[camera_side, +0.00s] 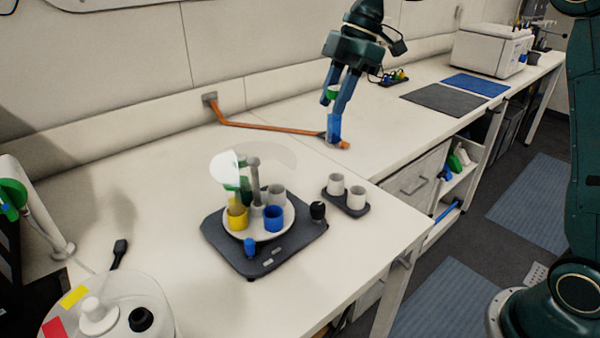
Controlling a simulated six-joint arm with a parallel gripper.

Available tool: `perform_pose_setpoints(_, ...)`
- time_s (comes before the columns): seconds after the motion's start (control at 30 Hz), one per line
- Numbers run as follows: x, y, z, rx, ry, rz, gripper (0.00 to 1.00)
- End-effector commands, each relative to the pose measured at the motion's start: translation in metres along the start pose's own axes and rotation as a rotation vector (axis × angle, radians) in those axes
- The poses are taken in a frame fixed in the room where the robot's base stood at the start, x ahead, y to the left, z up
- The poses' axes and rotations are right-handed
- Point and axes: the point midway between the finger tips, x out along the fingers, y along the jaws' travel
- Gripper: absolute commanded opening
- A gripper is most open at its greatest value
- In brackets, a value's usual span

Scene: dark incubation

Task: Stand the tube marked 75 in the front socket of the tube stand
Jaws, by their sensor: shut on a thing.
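My gripper (336,106) hangs over the counter at the upper middle, with its dark blue fingers pointing down. It is shut on a small upright thing, seemingly the tube (334,128), with green between the fingers and brighter blue below them. I cannot read a 75 on it. Its lower end is close to the counter; I cannot tell whether it touches. A small dark stand (347,206) with two white cup-like sockets is in front of and below the gripper, apart from it; it looks like the tube stand. Both sockets seem empty.
An orange bar (270,128) runs from the wall to near the gripper. A domed vessel (110,312) is front left. Dark and blue mats lie back right.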

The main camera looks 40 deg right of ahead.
Motion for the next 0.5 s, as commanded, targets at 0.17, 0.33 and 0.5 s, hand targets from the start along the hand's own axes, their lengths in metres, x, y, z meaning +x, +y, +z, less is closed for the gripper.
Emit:
perform_pose_setpoints(0.17,-0.014,-0.006,0.033,-0.006,0.004,-0.002,0.0)
perform_pose_setpoints(0.33,-0.023,-0.012,0.055,-0.013,0.007,-0.004,0.0)
perform_pose_setpoints(0.5,-0.019,-0.015,0.064,-0.019,0.011,-0.009,0.0)
